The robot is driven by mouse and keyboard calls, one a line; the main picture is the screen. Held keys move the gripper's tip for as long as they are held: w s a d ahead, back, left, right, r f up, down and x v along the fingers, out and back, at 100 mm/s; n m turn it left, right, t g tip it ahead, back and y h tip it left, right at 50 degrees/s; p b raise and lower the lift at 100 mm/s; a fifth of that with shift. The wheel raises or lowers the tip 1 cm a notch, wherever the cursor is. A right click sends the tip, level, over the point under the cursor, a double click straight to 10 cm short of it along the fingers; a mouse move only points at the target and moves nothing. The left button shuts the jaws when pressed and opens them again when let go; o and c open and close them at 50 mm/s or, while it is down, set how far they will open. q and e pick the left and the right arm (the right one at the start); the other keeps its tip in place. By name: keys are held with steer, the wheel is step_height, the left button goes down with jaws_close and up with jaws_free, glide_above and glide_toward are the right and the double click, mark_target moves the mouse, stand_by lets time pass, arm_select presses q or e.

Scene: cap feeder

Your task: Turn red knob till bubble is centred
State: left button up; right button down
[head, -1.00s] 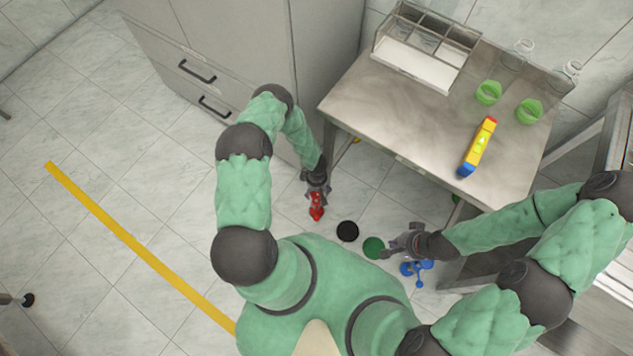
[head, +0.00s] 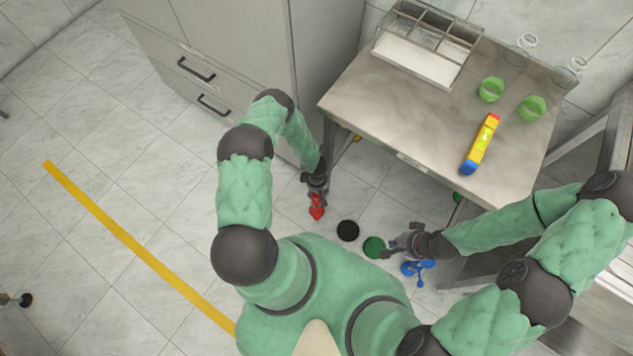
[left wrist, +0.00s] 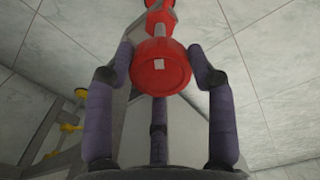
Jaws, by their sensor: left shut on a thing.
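The red knob (head: 317,206) sits low at the table's front-left side. My left gripper (head: 317,190) is shut on it; the left wrist view shows the knob's round red face (left wrist: 160,72) between my fingers (left wrist: 160,60). The yellow level (head: 480,145), with a blue near end and a red far end, lies on the metal table (head: 390,105). A bright patch shows at its middle, but the bubble is too small to place. My right gripper (head: 396,245) is over the floor near a blue knob (head: 417,269); its opening is unclear.
Two green cups (head: 491,90) and two clear glasses (head: 522,50) stand on the table's right side. A divided tray (head: 427,45) is at the back left. Grey drawers (head: 215,80) stand left of the table. Black (head: 347,231) and green (head: 374,247) discs show below.

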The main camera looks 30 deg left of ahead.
arm_select(q)
steer(key=m, duration=1.3)
steer(key=shift+a+m, duration=0.1)
steer(key=shift+m, duration=0.3)
stand_by(0.4)
steer(key=o, duration=1.2)
steer(key=shift+r, duration=0.1)
step_height(320, 180, up, 12)
steer(key=shift+f, duration=0.1)
